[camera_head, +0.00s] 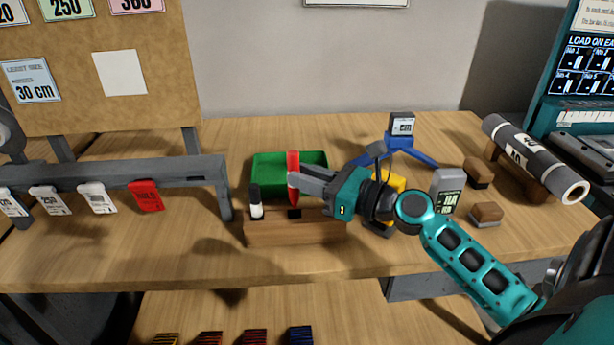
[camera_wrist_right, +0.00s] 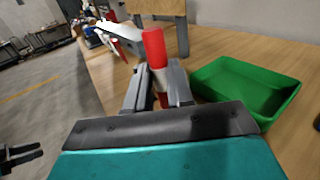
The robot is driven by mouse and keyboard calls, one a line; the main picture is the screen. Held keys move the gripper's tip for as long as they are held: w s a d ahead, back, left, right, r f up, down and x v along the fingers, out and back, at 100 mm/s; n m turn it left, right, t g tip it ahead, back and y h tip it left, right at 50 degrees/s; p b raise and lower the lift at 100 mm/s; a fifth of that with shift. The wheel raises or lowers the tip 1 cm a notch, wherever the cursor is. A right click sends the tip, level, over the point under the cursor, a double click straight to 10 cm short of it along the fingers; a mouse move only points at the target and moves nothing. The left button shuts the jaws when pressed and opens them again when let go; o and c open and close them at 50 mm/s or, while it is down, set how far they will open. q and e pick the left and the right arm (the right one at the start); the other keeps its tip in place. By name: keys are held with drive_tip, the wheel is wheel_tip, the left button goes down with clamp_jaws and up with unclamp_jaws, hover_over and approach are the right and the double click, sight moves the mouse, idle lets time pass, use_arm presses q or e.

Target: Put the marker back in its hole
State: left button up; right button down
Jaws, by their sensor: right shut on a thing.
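A red marker (camera_head: 293,170) stands roughly upright between the fingers of my right gripper (camera_head: 296,183), which is shut on it. Its red cap shows above the fingers in the right wrist view (camera_wrist_right: 154,48). The marker is over the wooden holder block (camera_head: 300,234), above a dark hole (camera_head: 294,213). The fingers hide part of the marker, and I cannot tell whether its lower end is inside the hole. A black-capped white marker (camera_head: 256,204) stands in the block's left part. My left gripper (camera_wrist_right: 22,155) appears at the right wrist view's left edge, its dark fingers apart and empty.
A green tray (camera_head: 262,178) lies just behind the block. A rack (camera_head: 120,174) with hanging tags stands to the left. A blue stand (camera_head: 402,146), wooden-backed erasers (camera_head: 486,213) and a large grey roll (camera_head: 530,155) are to the right.

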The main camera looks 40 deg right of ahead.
sight(311, 220)
use_arm(q)
drive_tip(key=shift+r+p, duration=0.5)
drive_tip(key=shift+p, duration=0.05)
idle(0.5)
drive_tip(key=shift+f+b, duration=2.45)
drive_tip(key=shift+b, duration=0.05)
use_arm(e)
drive_tip(key=shift+f, duration=3.35)
drive_tip(key=c, duration=0.9)
unclamp_jaws()
drive_tip(key=shift+s+d+f, duration=0.1)
drive_tip(key=shift+s+d, duration=0.1)
drive_tip(key=shift+s, duration=0.2)
use_arm(q)
drive_tip(key=shift+w+d+r, duration=0.2)
drive_tip(key=shift+d+r, duration=0.2)
drive_tip(key=shift+r, duration=0.1)
drive_tip(key=shift+w+d+r, duration=0.15)
drive_tip(key=shift+d+r, duration=0.2)
drive_tip(key=shift+r, duration=0.15)
use_arm(e)
drive_tip(key=v, duration=1.2)
